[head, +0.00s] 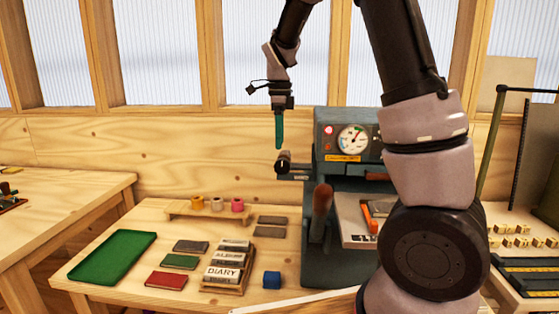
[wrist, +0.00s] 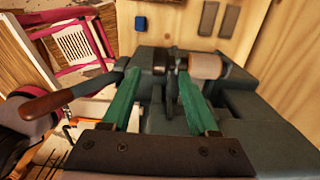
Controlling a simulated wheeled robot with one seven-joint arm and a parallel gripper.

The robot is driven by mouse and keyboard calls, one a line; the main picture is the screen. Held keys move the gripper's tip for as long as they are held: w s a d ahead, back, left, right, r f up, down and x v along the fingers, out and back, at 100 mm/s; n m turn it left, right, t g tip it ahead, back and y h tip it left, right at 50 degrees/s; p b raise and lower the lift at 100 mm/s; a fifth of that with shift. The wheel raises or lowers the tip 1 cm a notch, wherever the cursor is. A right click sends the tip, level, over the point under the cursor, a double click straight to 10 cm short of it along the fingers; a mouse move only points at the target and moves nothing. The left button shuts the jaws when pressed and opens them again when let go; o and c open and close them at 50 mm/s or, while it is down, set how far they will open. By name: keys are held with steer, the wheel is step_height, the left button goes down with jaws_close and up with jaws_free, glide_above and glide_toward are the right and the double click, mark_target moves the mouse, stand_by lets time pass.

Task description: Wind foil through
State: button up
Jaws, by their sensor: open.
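The grey-green press (head: 340,120) stands at the back of the table with a dial on its front. My gripper (head: 279,145) hangs in front of its left side, above a dark spindle end (head: 284,162). In the wrist view my gripper (wrist: 158,76) has its two green fingers apart, with the dark spindle end (wrist: 160,62) between or beyond the tips; I cannot tell whether they touch it. A pale orange roll (wrist: 206,66) sits on the press to the right of the fingers. No loose foil strip can be made out.
A wooden rack (head: 180,213) holds orange, beige and pink rolls. A green tray (head: 113,257), small books, a type holder (head: 228,275) and a blue block (head: 271,280) lie on the table. A press lever (head: 321,205) sticks up at front left.

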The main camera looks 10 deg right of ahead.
mark_target(280, 160)
step_height(280, 160, down, 7)
steer(key=shift+f, duration=0.1)
stand_by(0.3)
jaws_close()
steer(key=shift+d, duration=0.1)
